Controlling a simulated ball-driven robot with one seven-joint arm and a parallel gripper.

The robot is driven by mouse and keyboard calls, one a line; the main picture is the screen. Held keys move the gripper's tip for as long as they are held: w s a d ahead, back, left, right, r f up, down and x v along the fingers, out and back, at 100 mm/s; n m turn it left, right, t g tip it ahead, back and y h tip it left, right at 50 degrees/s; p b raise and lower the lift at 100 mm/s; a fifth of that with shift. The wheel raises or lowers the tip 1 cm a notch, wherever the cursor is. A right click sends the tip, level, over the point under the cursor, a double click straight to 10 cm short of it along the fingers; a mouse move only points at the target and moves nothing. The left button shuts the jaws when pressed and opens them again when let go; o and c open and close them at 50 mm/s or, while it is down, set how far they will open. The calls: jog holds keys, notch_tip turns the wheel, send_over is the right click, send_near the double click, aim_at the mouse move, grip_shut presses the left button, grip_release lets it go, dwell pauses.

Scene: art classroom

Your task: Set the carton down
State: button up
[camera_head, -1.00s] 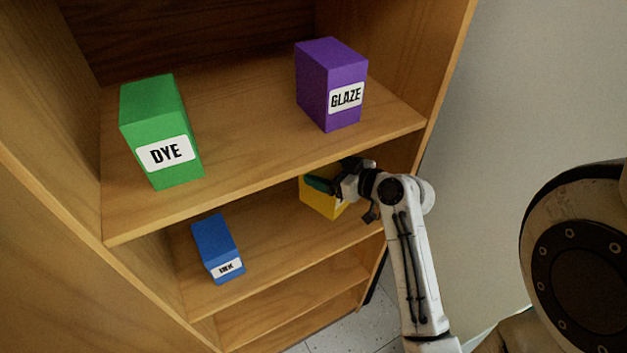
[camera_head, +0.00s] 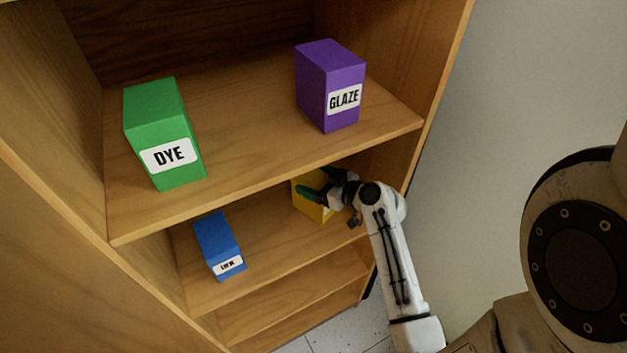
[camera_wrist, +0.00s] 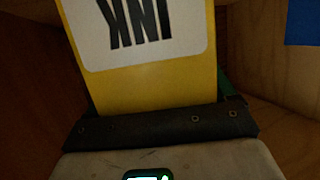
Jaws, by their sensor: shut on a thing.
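The yellow carton (camera_head: 314,211) is in the lower shelf bay, towards its right side and partly under the upper board. My gripper (camera_head: 313,193) is shut on it, reaching in from the right. In the wrist view the yellow carton (camera_wrist: 150,85) fills the middle, with a white label reading INK upside down, and my gripper (camera_wrist: 155,112) holds its near end. I cannot tell whether its bottom touches the lower shelf board (camera_head: 272,240). The upper board and my gripper hide part of it.
A blue carton (camera_head: 217,243) labelled INK stands left on the lower shelf, with bare board between it and the yellow one. On the upper shelf (camera_head: 240,140) stand a green DYE carton (camera_head: 160,130) and a purple GLAZE carton (camera_head: 328,80). The right side panel is close to my arm.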

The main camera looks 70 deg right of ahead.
jog(key=o, duration=1.8)
